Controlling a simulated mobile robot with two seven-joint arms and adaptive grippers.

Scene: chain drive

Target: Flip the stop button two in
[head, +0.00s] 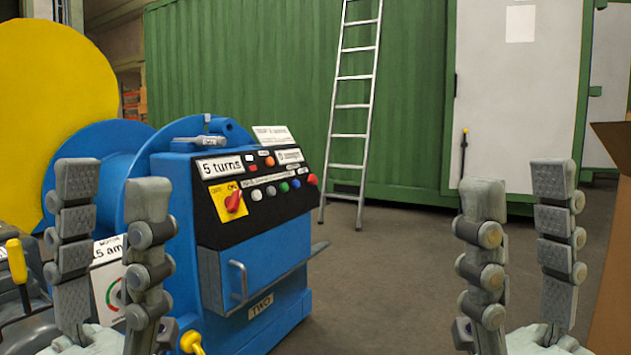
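A blue machine (300,312) labelled TWO stands left of centre in the head view. I cannot read which one is the stop button. A red rotary switch (234,201) sits on a yellow OFF/ON plate at the panel's left. My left gripper (113,190) is open and empty, in front of the machine's left side. My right gripper (519,190) is open and empty, well right of the machine.
A metal drawer front (268,283) with a handle juts out below the panel. A ladder (350,120) leans on a green container (240,60) behind. A brown box (610,260) stands at the far right. The floor (390,290) between machine and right gripper is clear.

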